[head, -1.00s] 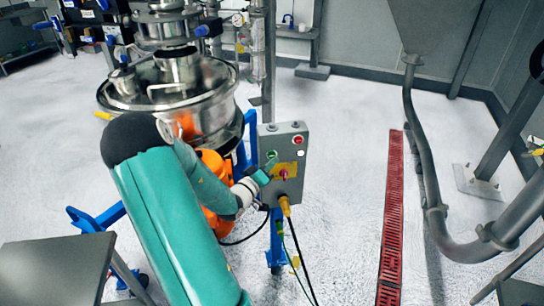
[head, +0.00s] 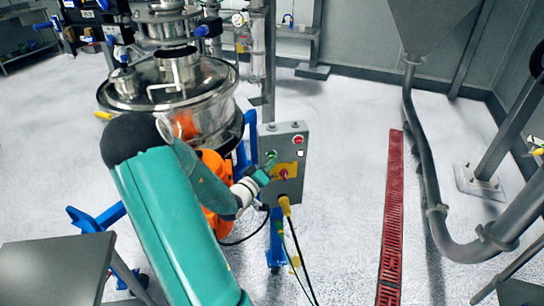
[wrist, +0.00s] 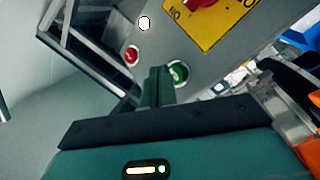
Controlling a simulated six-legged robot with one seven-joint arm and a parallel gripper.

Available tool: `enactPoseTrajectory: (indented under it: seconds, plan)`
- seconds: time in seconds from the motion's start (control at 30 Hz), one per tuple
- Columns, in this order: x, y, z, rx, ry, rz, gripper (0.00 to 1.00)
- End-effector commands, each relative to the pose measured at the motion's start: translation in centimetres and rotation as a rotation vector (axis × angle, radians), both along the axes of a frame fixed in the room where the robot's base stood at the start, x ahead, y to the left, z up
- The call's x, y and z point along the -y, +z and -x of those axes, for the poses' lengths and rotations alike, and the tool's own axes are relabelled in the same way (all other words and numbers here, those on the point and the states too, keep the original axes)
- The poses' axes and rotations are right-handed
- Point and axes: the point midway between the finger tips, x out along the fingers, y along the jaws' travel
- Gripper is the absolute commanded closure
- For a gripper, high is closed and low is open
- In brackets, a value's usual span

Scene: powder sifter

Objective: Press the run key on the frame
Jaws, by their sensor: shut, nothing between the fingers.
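A grey control box (head: 292,187) stands on the blue frame beside the sifter. A green round button (wrist: 178,74) sits on its face; it also shows at the box's upper left in the head view (head: 271,154). I cannot read a run label on it. My gripper (wrist: 158,82) is shut and empty, its fingertips at the box face right beside the green button in the wrist view, partly overlapping its edge. Its tip also shows at the box in the head view (head: 271,165). I cannot tell whether it touches the button.
The box also carries a red button (wrist: 131,56), a small white round part (wrist: 144,23) and a red rotary switch (head: 284,174) on a yellow plate (wrist: 228,22). Cables hang below the box. The steel sifter (head: 205,115) stands left; floor around the red grate (head: 391,215) is open.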

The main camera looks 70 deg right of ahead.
Motion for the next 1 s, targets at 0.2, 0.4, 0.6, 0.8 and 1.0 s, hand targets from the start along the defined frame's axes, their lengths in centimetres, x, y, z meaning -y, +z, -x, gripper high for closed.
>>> enactPoseTrajectory:
  seconds: [0.2,0.4,0.6,0.8,1.0]
  plan:
    - [0.00,0.00,0.00,0.000,0.000,0.000,1.00]
    - [0.26,-0.01,-0.13,0.000,0.000,0.000,1.00]
    - [0.78,0.01,-0.35,0.000,0.000,0.000,1.00]
    - [0.77,0.00,-0.36,0.000,0.000,0.000,1.00]
    - [0.84,0.01,-0.40,0.000,0.000,0.000,1.00]
